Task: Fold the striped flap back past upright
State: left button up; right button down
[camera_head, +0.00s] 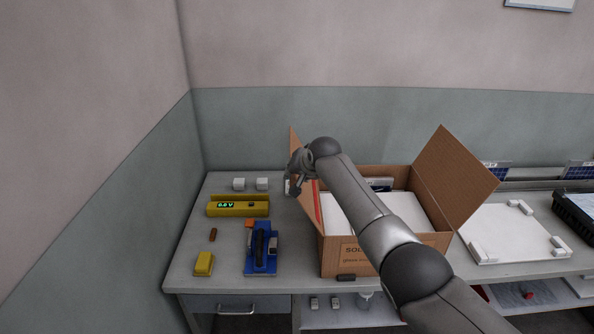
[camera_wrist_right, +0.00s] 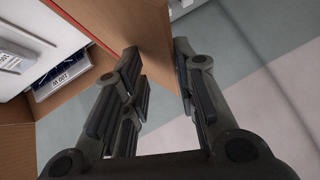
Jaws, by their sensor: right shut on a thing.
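The cardboard box (camera_head: 385,255) stands open on the bench. Its left flap (camera_head: 296,146), with a red stripe (camera_head: 317,207) along it, stands up and looks tilted slightly outward, to the left. My right gripper (camera_head: 294,187) reaches across the box to this flap. In the right wrist view the brown flap (camera_wrist_right: 148,32) runs between the fingers of my right gripper (camera_wrist_right: 160,62), which is shut on it. My arm hides part of the flap and box. My left gripper is not in view.
The box's right flap (camera_head: 453,170) leans outward. Left of the box are a yellow meter (camera_head: 238,206), a blue tool (camera_head: 261,250), a yellow block (camera_head: 203,263) and two white cubes. A white panel (camera_head: 512,232) lies at right.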

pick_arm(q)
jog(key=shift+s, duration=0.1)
pick_arm(e)
jog(key=shift+s+a+f, duration=0.1)
jog(key=shift+f, duration=0.25)
jog(key=c, duration=1.7)
grip_release()
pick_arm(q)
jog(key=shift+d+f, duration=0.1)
pick_arm(e)
jog(key=shift+o, duration=0.2)
jog(key=shift+f, duration=0.1)
jog(key=shift+s+d+r, duration=0.15)
jog(key=shift+d+r, duration=0.05)
jog(key=shift+r, duration=0.15)
jog(key=shift+s+d+r, duration=0.2)
jog(key=shift+s+r, duration=0.2)
jog(key=v, duration=1)
jog(key=shift+a, duration=0.35)
jog(key=shift+r, duration=0.1)
